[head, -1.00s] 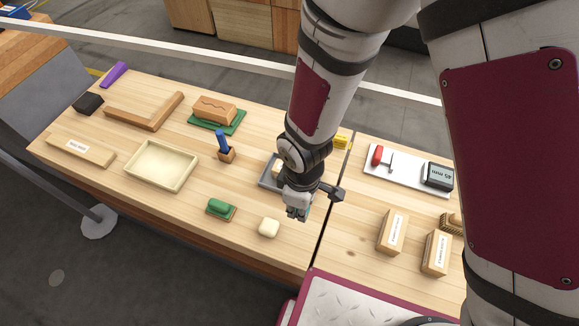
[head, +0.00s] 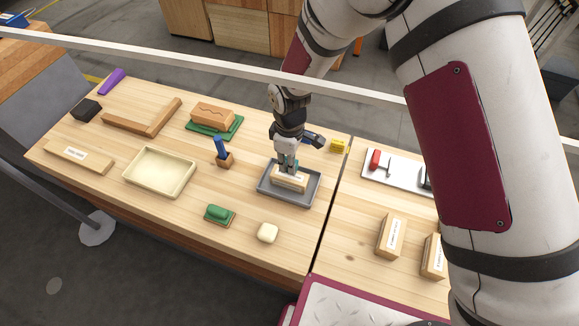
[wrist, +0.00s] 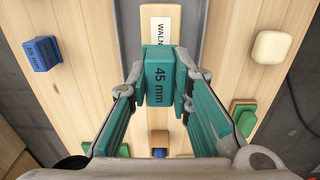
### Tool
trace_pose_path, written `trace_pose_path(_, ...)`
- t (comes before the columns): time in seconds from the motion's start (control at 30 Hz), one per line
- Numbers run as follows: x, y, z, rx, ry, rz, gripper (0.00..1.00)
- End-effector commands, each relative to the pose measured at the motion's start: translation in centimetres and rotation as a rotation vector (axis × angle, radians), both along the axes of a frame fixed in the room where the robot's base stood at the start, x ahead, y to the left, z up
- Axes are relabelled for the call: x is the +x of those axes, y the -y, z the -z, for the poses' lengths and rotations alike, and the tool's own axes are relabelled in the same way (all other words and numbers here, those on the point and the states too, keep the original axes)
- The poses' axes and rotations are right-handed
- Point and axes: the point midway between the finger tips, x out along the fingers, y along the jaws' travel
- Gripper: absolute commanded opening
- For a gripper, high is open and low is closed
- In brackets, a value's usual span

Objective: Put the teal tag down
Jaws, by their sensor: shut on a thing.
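The teal tag (wrist: 159,78), a small block marked "45 mm", is held between the fingertips of my gripper (wrist: 158,88) in the wrist view. My gripper (head: 288,164) shows in the head view over a labelled wooden block (head: 290,181) in a grey tray (head: 307,199). In the wrist view the block's white label (wrist: 160,25), lettered "WALN", lies just beyond the tag, and the tag hides part of it. I cannot tell whether the tag touches the block. In the head view the fingers mostly hide the tag.
A blue tag in a wooden holder (head: 224,158) stands left of the tray. A green block (head: 218,213) and a cream block (head: 267,232) lie in front. An empty cream tray (head: 183,186) is further left. A yellow item (head: 338,146) sits behind right.

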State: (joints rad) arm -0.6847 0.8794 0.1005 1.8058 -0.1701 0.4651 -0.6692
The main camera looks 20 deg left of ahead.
Motion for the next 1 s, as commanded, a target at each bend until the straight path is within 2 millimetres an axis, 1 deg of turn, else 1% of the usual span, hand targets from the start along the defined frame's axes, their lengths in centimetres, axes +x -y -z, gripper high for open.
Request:
trace_pose_path(0.13,-0.2,0.0,2.0,-0.002,-0.002,-0.001,0.00)
trace_pose_path(0.23,-0.1,0.0,3.0,-0.002,-0.002,-0.001,0.00)
trace_pose_path(0.6,0.0,0.0,3.5,0.000,0.000,-0.001,0.00)
trace_pose_path(0.63,-0.1,0.0,3.4,0.000,0.000,-0.001,0.26)
trace_pose_path(0.7,-0.1,0.0,3.4,0.000,0.000,-0.001,0.39)
trace_pose_path(1.0,-0.1,0.0,3.3,0.000,0.000,0.000,0.39)
